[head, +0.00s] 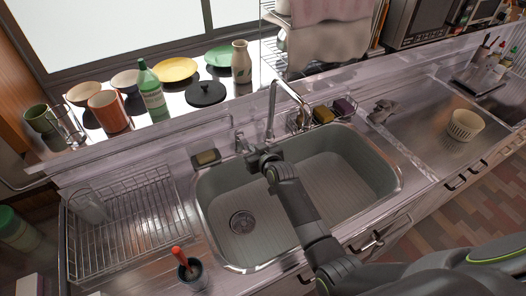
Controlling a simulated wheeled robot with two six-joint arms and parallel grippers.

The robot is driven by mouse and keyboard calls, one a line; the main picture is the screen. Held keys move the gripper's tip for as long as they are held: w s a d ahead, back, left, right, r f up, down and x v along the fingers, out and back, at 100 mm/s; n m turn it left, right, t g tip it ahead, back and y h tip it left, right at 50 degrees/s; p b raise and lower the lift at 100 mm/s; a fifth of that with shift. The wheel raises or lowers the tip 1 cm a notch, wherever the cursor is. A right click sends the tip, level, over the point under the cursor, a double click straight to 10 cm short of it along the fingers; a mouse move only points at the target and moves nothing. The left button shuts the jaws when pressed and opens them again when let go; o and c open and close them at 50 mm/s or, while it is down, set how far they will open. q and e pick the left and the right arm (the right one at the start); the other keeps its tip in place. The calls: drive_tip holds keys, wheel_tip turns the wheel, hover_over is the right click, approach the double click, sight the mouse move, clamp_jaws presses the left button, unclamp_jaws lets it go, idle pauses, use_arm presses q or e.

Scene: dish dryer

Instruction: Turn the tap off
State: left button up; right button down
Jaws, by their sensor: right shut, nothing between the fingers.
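The metal tap (272,108) stands at the back edge of the sink (330,165), its spout rising and bending right over the basin. A small metal piece (240,141), which looks like the tap's handle, stands to the left of the spout base. My right gripper (256,155) is shut and empty over the sink's back rim, just in front of the tap base and close to that piece. I cannot tell whether it touches it. No running water can be made out. My left gripper is not in view.
A dish rack (125,225) stands left of the sink. A sponge (207,157) sits by the rim, and a caddy with a yellow sponge (323,115) is right of the tap. Bottle, cups and plates line the sill. A white basket (465,125) stands at right.

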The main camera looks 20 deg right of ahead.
wheel_tip(320, 180, up, 4)
drive_tip(key=shift+f+p, duration=0.15)
drive_tip(key=shift+p, duration=0.85)
use_arm(q)
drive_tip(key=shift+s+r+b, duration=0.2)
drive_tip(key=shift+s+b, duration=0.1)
drive_tip(key=shift+b, duration=0.95)
use_arm(e)
drive_tip(key=f+v, duration=0.1)
drive_tip(key=v, duration=0.8)
drive_tip(key=shift+s+f, duration=0.2)
drive_tip(key=shift+s, duration=0.4)
drive_tip(key=shift+d, duration=0.1)
